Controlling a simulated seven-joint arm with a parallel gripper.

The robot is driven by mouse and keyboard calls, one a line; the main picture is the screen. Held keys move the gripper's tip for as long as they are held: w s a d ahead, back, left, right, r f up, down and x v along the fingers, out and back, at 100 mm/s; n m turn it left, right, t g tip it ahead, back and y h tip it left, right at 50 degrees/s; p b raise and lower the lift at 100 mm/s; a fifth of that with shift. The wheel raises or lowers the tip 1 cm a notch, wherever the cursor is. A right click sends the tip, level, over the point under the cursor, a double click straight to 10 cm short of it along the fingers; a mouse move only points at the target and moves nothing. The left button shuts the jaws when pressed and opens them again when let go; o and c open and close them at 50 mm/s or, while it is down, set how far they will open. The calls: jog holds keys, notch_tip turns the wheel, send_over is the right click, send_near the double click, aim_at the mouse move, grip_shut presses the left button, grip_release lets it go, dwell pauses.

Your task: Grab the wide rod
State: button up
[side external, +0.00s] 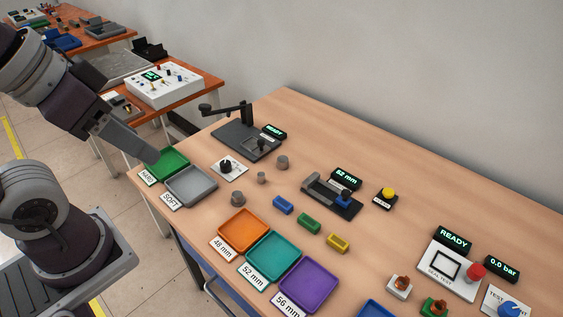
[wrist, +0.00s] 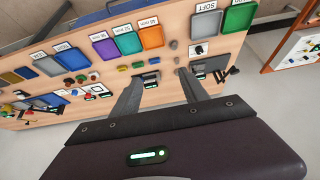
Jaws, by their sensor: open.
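One (side external: 237,199) is near the grey SOFT tray, a thin one (side external: 261,177) is in the middle, and a broader one (side external: 282,162) is farther back. The first and last look wider than the middle one; I cannot tell which is the wide rod. The wrist view shows one cylinder (wrist: 173,44) beyond the fingertips. My gripper (side external: 150,154) is above the left end of the table, apart from the cylinders. In the wrist view my gripper (wrist: 160,74) is open and empty.
Green HARD (side external: 167,161) and grey SOFT (side external: 191,185) trays lie at the table's left end. A dark stand with a raised arm (side external: 243,138) is behind. A knob plate (side external: 228,168), coloured blocks (side external: 309,223) and a gauge (side external: 333,194) surround the cylinders.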

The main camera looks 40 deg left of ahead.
jog(key=shift+o, duration=0.5)
jog(key=w+a+f+m+g, duration=0.2)
jog(key=w+m, duration=0.1)
jog(key=w, duration=0.4)
jog(key=m+y, duration=0.8)
jog(key=m, duration=0.4)
send_near(283, 164)
jog(key=s+a+r, duration=0.5)
jog(key=s+r, duration=0.2)
jog(key=s, duration=0.2)
jog(key=w+d+f+m+t, duration=0.1)
jog(key=w+f+m, duration=0.1)
jog(key=f+m, duration=0.1)
jog(key=w+d+f+m+t+y, duration=0.1)
jog(key=w+f+m+t, duration=0.1)
jog(key=w+f+m, duration=0.1)
jog(key=w+d+f+m+t+y, duration=0.1)
jog(key=w+f+m+t, duration=0.1)
jog(key=f+m, duration=0.3)
jog(key=shift+w+d+f, duration=0.2)
jog(key=shift+w+d, duration=0.05)
jog(key=shift+d, duration=0.1)
jog(key=shift+m+t, duration=0.3)
jog(key=x, duration=0.6)
jog(key=shift+w+a+f, duration=0.15)
jog(key=shift+a, duration=0.05)
jog(key=shift+w+a+f, duration=0.1)
jog(key=shift+w+a, duration=0.1)
jog(key=shift+a, duration=0.05)
grip_shut()
